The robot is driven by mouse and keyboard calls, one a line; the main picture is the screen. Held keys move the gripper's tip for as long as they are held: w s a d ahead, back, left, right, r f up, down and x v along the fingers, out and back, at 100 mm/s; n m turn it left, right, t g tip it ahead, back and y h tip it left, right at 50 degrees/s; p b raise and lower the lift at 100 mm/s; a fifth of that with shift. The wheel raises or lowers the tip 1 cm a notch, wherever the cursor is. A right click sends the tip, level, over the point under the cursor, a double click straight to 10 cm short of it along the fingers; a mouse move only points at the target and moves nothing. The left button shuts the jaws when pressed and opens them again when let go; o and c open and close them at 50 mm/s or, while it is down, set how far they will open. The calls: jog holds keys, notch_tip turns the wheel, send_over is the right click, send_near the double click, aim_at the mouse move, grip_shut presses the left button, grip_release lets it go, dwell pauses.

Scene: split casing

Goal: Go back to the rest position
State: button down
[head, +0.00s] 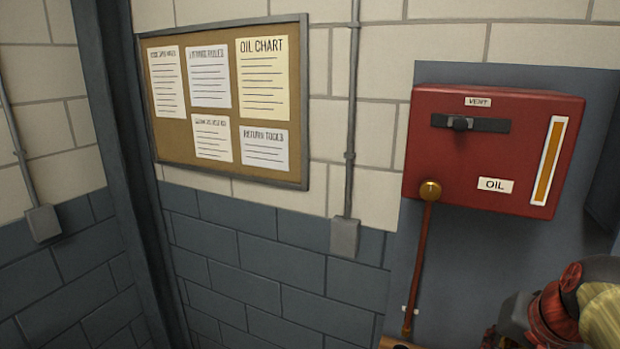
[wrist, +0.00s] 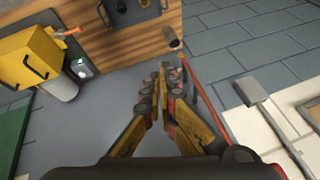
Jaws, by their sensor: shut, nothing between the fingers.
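My gripper (wrist: 160,72) shows in the wrist view with its yellow and dark fingers drawn together at the tips. Nothing is held between them. It hangs in the air, apart from the wooden bench top (wrist: 125,45) beyond it. In the head view only part of my arm (head: 565,315) shows at the bottom right corner, below the red oil box (head: 465,145). The fingertips cannot be made out there.
A copper-red pipe (head: 420,265) runs down from the oil box. A pinboard (head: 215,110) and grey conduit (head: 350,100) are on the wall. In the wrist view, a yellow case (wrist: 25,62) and a small grey device with a green light (wrist: 82,67) lie left.

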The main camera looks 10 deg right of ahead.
jog(key=s+a+f+n+b, duration=0.3)
jog(key=a+f+n+b, duration=0.1)
jog(key=a+f, duration=0.4)
jog(key=s+a+f+n+y+b, duration=0.1)
jog(key=s+a+f+n+b, duration=0.2)
jog(key=a+f, duration=0.6)
jog(key=shift+s+a+f+n+b, duration=0.2)
jog(key=shift+s+f+n+b, duration=0.25)
jog(key=shift+n+b, duration=0.45)
jog(key=c, duration=2.6)
grip_release()
